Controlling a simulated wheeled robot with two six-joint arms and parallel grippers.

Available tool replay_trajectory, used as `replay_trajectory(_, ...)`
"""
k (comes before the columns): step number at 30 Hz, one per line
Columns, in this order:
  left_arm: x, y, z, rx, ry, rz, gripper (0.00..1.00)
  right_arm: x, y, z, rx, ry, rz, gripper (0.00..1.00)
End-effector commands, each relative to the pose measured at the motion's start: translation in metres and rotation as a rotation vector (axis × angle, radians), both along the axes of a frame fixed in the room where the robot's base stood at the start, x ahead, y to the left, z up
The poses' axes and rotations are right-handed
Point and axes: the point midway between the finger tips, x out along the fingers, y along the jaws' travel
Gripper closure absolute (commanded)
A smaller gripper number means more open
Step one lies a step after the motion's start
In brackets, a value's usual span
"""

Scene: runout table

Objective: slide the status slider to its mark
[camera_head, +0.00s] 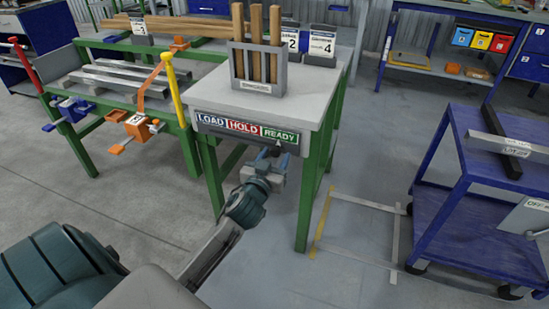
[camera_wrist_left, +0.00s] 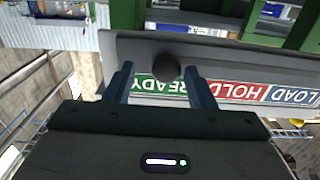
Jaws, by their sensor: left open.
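In the left wrist view the strip appears upside down, and the knob (camera_wrist_left: 167,67) shows beside the green field. My left gripper (camera_head: 270,158) is open at the front of the strip. In the left wrist view its fingers (camera_wrist_left: 160,72) stand on either side of the knob; contact cannot be told. My right gripper is not in view.
The table (camera_head: 206,92) carries a grey holder (camera_head: 259,70) with upright wooden bars. A green bench with orange and blue clamps (camera_head: 140,126) stands at left. A blue cart (camera_head: 450,213) stands at right. Floor between table and cart is clear, with taped lines.

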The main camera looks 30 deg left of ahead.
Motion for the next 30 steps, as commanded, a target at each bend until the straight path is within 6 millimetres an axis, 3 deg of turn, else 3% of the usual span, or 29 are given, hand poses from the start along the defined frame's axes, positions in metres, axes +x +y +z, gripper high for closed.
replay_trajectory(5,-0.018,-0.005,-0.001,0.000,0.001,-0.001,0.50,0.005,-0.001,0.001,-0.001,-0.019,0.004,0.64)
replay_trajectory(12,-0.065,-0.017,-0.002,-0.001,0.003,-0.002,0.50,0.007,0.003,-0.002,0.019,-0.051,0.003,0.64)
replay_trajectory(18,-0.094,-0.024,-0.002,-0.001,0.002,-0.002,0.50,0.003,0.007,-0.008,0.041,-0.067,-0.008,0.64)
replay_trajectory(30,-0.104,-0.027,0.000,-0.001,0.000,-0.001,0.50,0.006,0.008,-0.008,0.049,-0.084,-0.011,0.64)
